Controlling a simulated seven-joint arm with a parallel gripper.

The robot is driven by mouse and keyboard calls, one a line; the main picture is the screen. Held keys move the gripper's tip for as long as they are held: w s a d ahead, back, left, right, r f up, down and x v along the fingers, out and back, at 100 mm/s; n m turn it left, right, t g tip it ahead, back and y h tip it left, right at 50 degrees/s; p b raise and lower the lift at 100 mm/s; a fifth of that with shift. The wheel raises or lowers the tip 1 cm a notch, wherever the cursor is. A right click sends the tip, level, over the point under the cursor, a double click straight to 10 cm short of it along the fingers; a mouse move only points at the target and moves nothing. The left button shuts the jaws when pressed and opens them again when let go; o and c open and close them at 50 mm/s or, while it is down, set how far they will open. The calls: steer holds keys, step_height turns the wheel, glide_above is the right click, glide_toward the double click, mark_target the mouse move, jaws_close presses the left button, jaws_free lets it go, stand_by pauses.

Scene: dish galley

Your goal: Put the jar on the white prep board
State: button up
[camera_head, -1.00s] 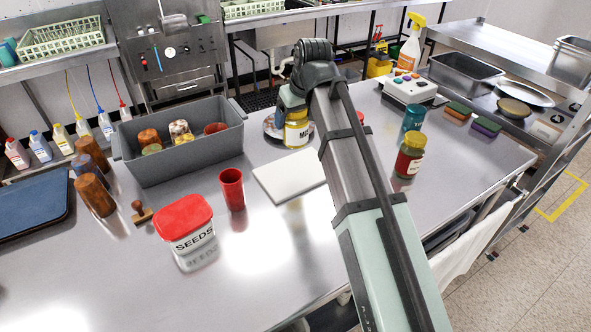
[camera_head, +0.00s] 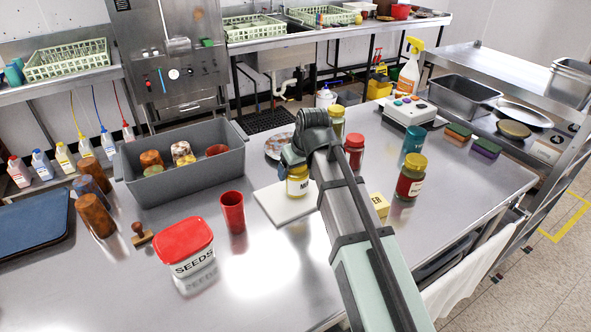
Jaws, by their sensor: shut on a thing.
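My gripper (camera_head: 296,163) is at the middle of the table, seen from behind, with my arm running down to the lower right. It is shut on a jar (camera_head: 297,187) with a pale label, dark letters and yellow showing at the bottom. The gripper hides the jar's top. The jar looks upright. It stands over the far part of the white prep board (camera_head: 277,207), and I cannot tell whether its base touches the board. My arm covers the board's right side.
A grey tub (camera_head: 190,187) with cups is left of the board. A red cup (camera_head: 233,212) and a red-lidded SEEDS box (camera_head: 186,250) stand nearer. Right of my arm are a yellow-lidded jar (camera_head: 411,178), a teal shaker (camera_head: 412,141) and a yellow block (camera_head: 379,204).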

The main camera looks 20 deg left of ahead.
steer(key=shift+f, duration=0.3)
steer(key=o, duration=1.3)
steer(key=shift+o, duration=0.2)
steer(key=v, duration=1.2)
steer(key=shift+r, duration=0.15)
